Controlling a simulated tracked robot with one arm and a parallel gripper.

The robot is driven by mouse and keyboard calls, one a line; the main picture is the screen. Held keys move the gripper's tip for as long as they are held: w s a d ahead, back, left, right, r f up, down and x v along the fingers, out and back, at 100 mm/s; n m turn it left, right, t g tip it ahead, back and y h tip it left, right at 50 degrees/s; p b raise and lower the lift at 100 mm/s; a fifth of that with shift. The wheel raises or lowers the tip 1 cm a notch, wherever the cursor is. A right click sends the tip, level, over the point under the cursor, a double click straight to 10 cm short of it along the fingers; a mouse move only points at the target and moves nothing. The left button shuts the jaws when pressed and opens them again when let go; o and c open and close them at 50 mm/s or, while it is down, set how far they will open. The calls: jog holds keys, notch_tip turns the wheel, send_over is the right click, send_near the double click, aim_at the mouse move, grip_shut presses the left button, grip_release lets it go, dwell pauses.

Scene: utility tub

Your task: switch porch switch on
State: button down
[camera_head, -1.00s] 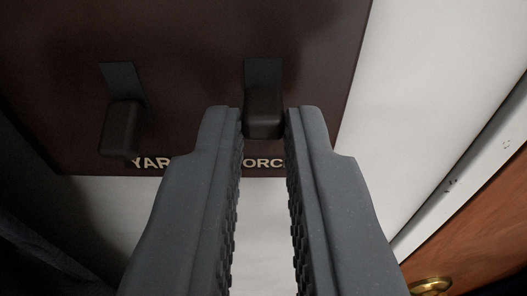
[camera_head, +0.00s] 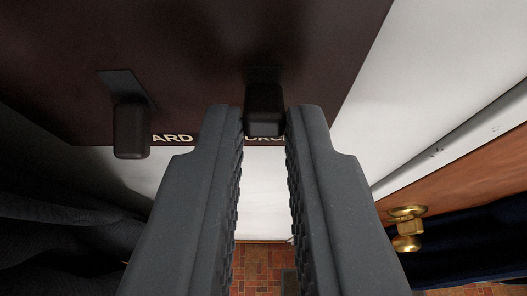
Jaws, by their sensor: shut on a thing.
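The porch switch (camera_head: 264,108) is a dark lever on a dark brown panel (camera_head: 190,50). Its label below is mostly hidden behind my fingers. My gripper (camera_head: 264,122) is shut on this lever, with one finger on each side of it near the tips. A second dark lever, the yard switch (camera_head: 131,130), stands on the panel to the left, with part of its label showing beside it. My gripper is apart from that one.
White wall (camera_head: 430,70) lies right of and below the panel. A wooden door (camera_head: 450,185) with a brass knob (camera_head: 407,228) is at the right. Dark cloth (camera_head: 60,230) hangs at the lower left. Brick floor (camera_head: 258,268) shows below.

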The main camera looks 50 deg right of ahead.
jog(key=shift+f, duration=0.15)
jog(key=c, duration=1.4)
grip_release()
jog(key=shift+c, duration=0.2)
jog(key=b+v, duration=0.1)
jog(key=v, duration=1.3)
jog(key=shift+b, duration=0.4)
